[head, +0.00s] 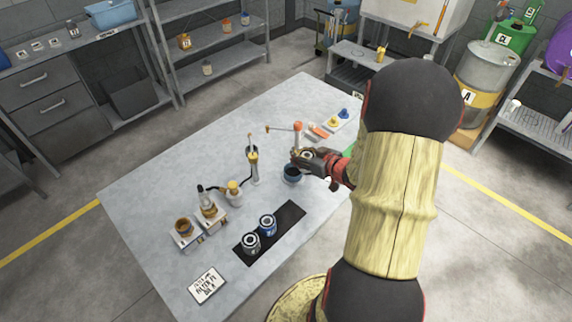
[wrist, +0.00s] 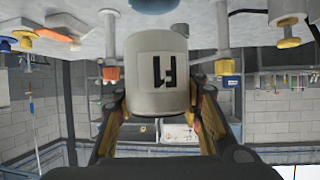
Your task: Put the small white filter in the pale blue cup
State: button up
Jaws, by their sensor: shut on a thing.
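The small white filter (wrist: 160,80), a pale cylinder with a dark mark on its label, is between the fingers of my gripper (wrist: 159,98) in the wrist view. The fingers are shut on its two sides. In the head view my gripper (head: 305,158) is above the table, right by a blue cup (head: 292,175) with a dark inside. The filter is small and partly covered there. The blue round shape at the top edge of the wrist view (wrist: 153,5) appears to be this cup, mostly cut off. The filter looks above the cup and not inside it.
A pump stand (head: 254,168) is left of the cup. Jars in trays (head: 187,228) and a sign card (head: 207,285) are at the left. Coloured parts (head: 338,119) lie behind. The left rear table is bare.

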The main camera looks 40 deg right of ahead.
jog(key=w+f+b, duration=0.1)
jog(key=w+f, duration=0.1)
jog(key=w+f+b, duration=0.1)
jog(key=w+f, duration=0.3)
jog(key=shift+w+d+f+b, duration=0.1)
jog(key=shift+w+d+b, duration=0.15)
jog(key=shift+b, duration=0.15)
jog(key=f+b, duration=0.2)
jog(key=f, duration=0.1)
jog(key=shift+w+f, duration=0.2)
jog(key=shift+f, duration=0.15)
grip_shut()
